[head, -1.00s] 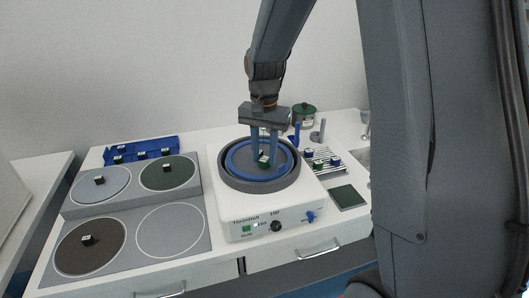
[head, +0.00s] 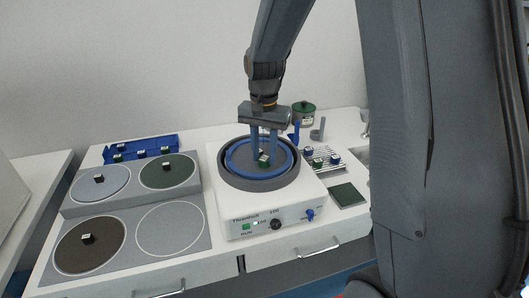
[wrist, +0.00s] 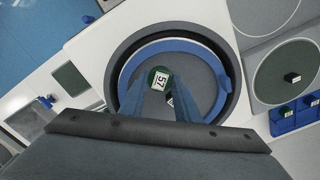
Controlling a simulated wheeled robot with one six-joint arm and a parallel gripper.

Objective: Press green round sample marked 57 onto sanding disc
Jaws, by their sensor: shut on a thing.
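The green round sample (wrist: 158,79) with the white label 57 is between the fingers of my gripper (wrist: 165,90) in the wrist view. In the head view my gripper (head: 264,156) points down into the grinder bowl, shut on the green sample (head: 264,161). The grey sanding disc (wrist: 195,75) lies inside a blue ring (wrist: 190,44) in the dark bowl. The sample is over the disc, off its centre in the wrist view. I cannot tell whether its underside touches the disc.
The white grinder (head: 235,222) has a knob and a green button in front. Left are several round discs with dark blocks and a blue rack (head: 135,148). Right are a striped rack (head: 320,160) with samples, a dark green pad (head: 346,196) and a lidded jar (head: 303,114).

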